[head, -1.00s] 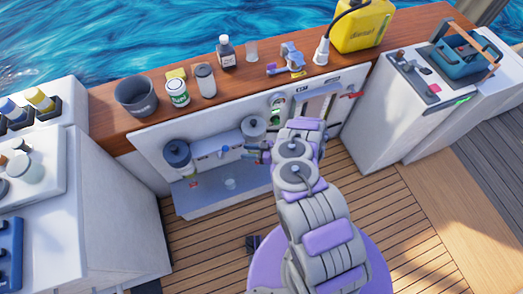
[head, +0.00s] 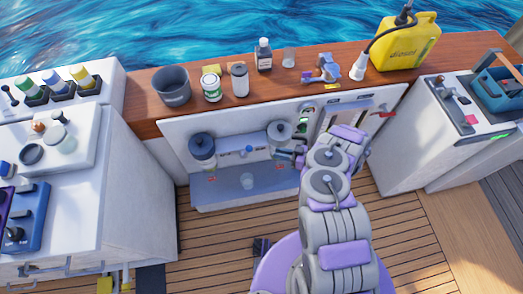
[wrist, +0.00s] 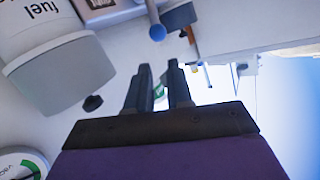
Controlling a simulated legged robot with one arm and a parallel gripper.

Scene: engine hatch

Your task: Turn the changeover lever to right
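The changeover lever seems to be the small blue-tipped part (head: 248,150) on the white panel between two dark-topped filter canisters, the left one (head: 202,150) and the right one (head: 280,134). In the wrist view a rod with a round blue end (wrist: 157,32) is probably this lever, just beyond the fingertips. Its exact angle is unclear. My gripper (head: 288,156) is right of the lever, just below the right canister, apart from the lever. In the wrist view my gripper's two dark fingers (wrist: 158,72) stand a little apart with nothing held between them.
In the wrist view a canister marked "fuel" (wrist: 65,70) is close on the left, with a gauge (wrist: 22,165) below. A wooden ledge holds a grey bucket (head: 172,86), bottles and a yellow diesel can (head: 408,42). A red handle (head: 385,114) sits right.

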